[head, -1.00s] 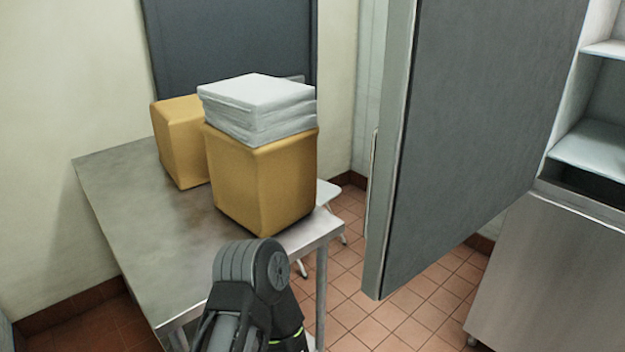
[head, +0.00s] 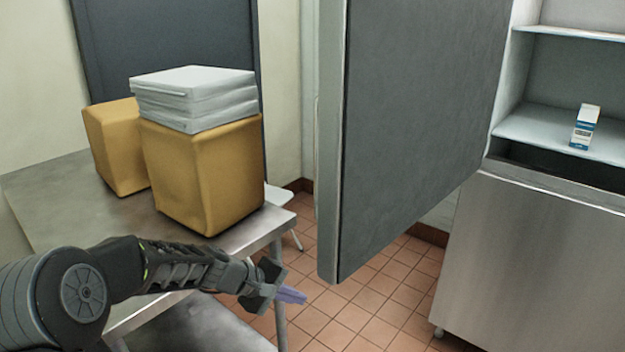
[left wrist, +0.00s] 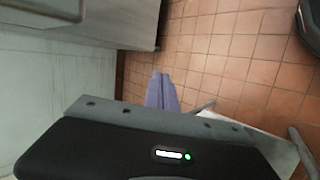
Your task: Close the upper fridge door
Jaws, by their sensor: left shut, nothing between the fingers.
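The upper fridge door (head: 420,120) stands wide open in the head view, with its grey inner face toward the fridge (head: 530,250) on the right. The fridge's upper compartment is open to view, with shelves inside. My left gripper (head: 290,295) is shut and empty, pointing right, to the left of and a little below the door's lower corner, apart from it. In the left wrist view its closed purple fingers (left wrist: 161,92) show over the floor tiles. My right gripper is in neither view.
A steel table (head: 60,190) on the left carries two yellow containers (head: 205,180) with white boxes (head: 192,95) stacked on the front one. A small blue and white carton (head: 584,128) stands on a fridge shelf (head: 545,135). Tiled floor (head: 340,320) is clear below the door.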

